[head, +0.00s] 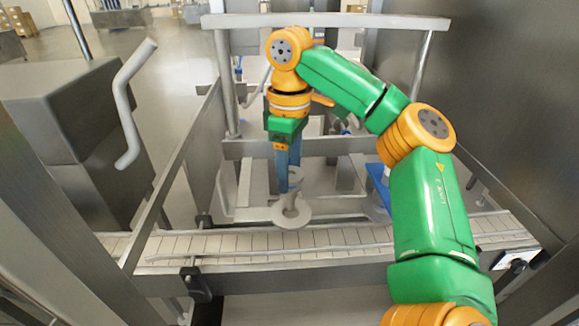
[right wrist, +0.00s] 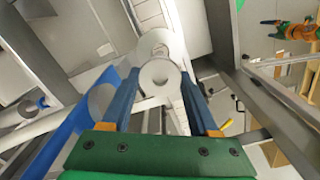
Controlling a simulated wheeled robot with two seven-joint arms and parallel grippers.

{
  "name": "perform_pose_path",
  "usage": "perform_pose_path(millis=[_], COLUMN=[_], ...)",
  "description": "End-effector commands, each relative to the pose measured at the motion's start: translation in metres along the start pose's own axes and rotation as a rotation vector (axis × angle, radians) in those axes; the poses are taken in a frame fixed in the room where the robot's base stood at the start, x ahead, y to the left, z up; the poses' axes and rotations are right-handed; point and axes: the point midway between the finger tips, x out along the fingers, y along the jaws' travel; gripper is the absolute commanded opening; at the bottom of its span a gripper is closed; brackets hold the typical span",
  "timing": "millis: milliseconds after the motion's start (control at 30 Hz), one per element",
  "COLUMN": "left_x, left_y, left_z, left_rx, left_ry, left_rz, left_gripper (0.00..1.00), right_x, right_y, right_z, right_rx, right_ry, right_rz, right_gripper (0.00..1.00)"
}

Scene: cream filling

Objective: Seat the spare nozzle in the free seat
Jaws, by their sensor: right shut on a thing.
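My right gripper (head: 290,185) points down over the conveyor, its blue fingers shut on a pale grey, round piece, which I take to be the spare nozzle (head: 296,174). In the right wrist view, the nozzle (right wrist: 160,76) sits between the fingertips of the right gripper (right wrist: 160,88). A pale ring with a dark centre (head: 292,213) shows directly below the fingers in the head view. I cannot tell whether this ring is the free seat or the nozzle's lower part, nor whether they touch. My left gripper is not in view.
A conveyor of light slats (head: 240,243) runs across below, with a metal rail (head: 350,284) in front. A blue part (head: 377,183) stands right of the gripper, and a blue plate (right wrist: 72,118) shows in the wrist view. Grey frame posts (head: 224,85) stand behind.

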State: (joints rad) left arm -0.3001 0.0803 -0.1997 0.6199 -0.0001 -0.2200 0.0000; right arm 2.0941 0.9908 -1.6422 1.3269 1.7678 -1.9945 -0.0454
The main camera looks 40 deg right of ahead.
Motion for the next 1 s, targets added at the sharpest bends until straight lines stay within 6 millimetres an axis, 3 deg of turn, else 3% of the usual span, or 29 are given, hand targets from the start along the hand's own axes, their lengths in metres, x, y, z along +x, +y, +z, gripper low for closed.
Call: perform_pose_path(millis=[1000], left_x=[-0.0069], left_y=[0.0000], left_z=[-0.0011], left_rx=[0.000], left_ry=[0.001], left_rz=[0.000], left_gripper=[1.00], right_x=[0.0025], right_y=[-0.0002], right_z=[0.0003], right_rx=[0.001], right_ry=[0.000], right_rz=[0.000], right_gripper=[0.00])
